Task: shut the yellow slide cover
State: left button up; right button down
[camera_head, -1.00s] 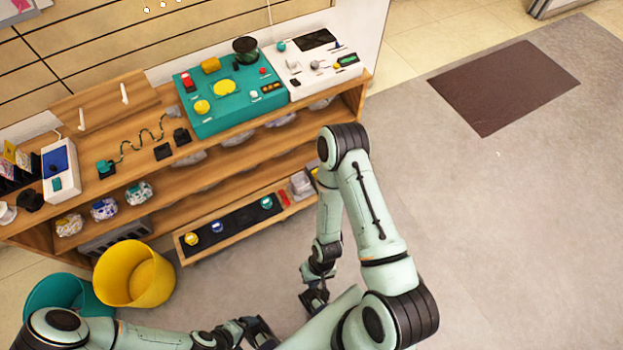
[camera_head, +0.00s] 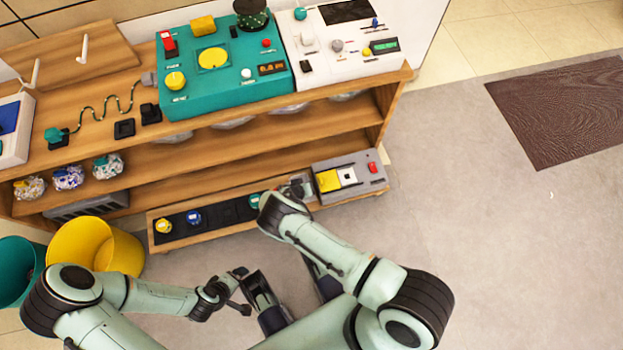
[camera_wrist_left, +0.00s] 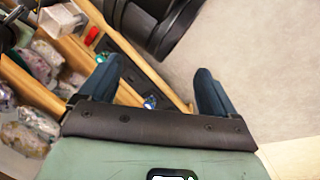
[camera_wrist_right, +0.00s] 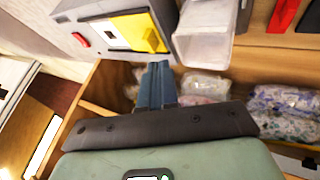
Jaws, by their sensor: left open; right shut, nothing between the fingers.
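A grey box (camera_head: 352,190) stands at the right end of the low front shelf. The yellow slide cover (camera_head: 328,180) is on its left part, beside an uncovered white square (camera_head: 347,177) with a dark mark. In the right wrist view the yellow cover (camera_wrist_right: 152,38) lies just ahead of my right gripper (camera_wrist_right: 157,68), whose fingers are shut and empty. Contact with the cover cannot be told. My right forearm hides this gripper in the head view. My left gripper (camera_wrist_left: 153,78) is open and empty, low in front of the shelf.
A red button (camera_head: 373,167) is on the grey box's right side. A clear bin (camera_wrist_right: 205,30) stands close beside the box. A dark strip (camera_head: 222,212) with coloured knobs lies to the left.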

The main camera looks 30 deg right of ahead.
jog(key=b, duration=0.3)
send_near(319, 182)
notch_tip(319, 182, down, 2)
jog(key=shift+w+d+f+b, duration=0.2)
jog(key=shift+w+d+f, duration=0.1)
jog(key=shift+d+f, duration=0.25)
jog(key=shift+w+d+f+b, duration=0.2)
jog(key=shift+w+d+f, duration=0.1)
jog(key=shift+d+f, duration=0.25)
jog(key=shift+d, duration=0.2)
pick_arm(q)
notch_tip(319, 182, down, 6)
jog(key=a, duration=0.2)
jog(key=shift+a+n+y, duration=0.3)
jog(key=shift+w, duration=0.1)
pick_arm(e)
jog(key=shift+d, duration=0.1)
